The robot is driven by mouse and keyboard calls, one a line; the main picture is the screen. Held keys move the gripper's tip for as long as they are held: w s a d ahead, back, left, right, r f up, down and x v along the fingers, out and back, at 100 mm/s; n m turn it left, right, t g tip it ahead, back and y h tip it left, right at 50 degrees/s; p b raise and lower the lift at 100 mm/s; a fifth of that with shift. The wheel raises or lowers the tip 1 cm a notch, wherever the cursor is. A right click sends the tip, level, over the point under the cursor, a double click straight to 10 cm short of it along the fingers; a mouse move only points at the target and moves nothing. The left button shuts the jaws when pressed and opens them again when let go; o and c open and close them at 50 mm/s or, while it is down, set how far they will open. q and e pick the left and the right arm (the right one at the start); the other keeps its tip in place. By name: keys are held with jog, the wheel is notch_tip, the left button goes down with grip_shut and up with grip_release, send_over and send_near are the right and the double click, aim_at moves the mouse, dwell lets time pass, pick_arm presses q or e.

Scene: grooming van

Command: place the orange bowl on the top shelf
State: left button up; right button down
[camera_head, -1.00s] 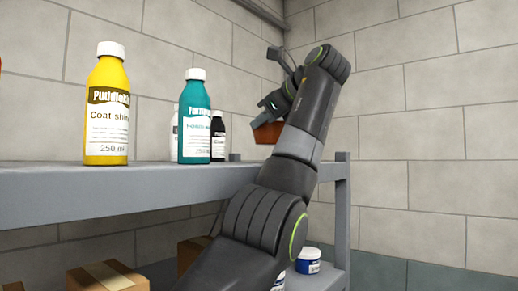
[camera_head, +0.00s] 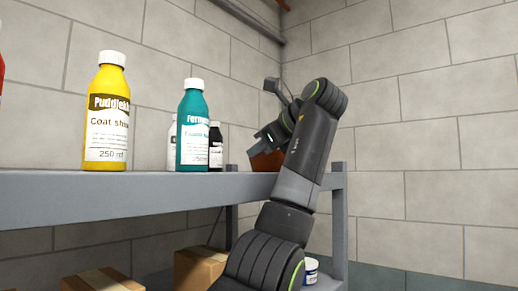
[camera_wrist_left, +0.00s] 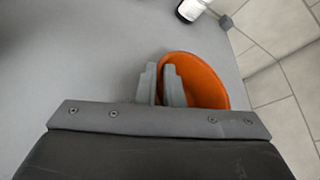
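The orange bowl (camera_head: 262,161) is at the right end of the top shelf (camera_head: 110,196), partly hidden behind my left arm in the head view. Its underside appears level with the shelf top; whether it touches cannot be told. In the left wrist view the bowl (camera_wrist_left: 203,80) is seen from above over the grey shelf surface (camera_wrist_left: 70,60). My left gripper (camera_wrist_left: 162,85) has one finger inside the bowl and one outside, close together on its left rim. In the head view the left gripper (camera_head: 264,143) is small and partly hidden. My right gripper is in neither view.
A yellow bottle (camera_head: 107,115), a teal bottle (camera_head: 192,128), a black bottle (camera_head: 216,150) and a white one stand left of the bowl. Boxes (camera_head: 200,266) and a white tub (camera_head: 311,270) are below. Walls close in behind and right.

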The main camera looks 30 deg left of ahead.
pick_arm(q)
jog(key=o, duration=0.4)
jog(key=shift+w, duration=0.1)
jog(key=shift+r, duration=0.15)
jog(key=b+v, duration=0.1)
jog(key=v, duration=1.1)
jog(key=shift+d, duration=0.1)
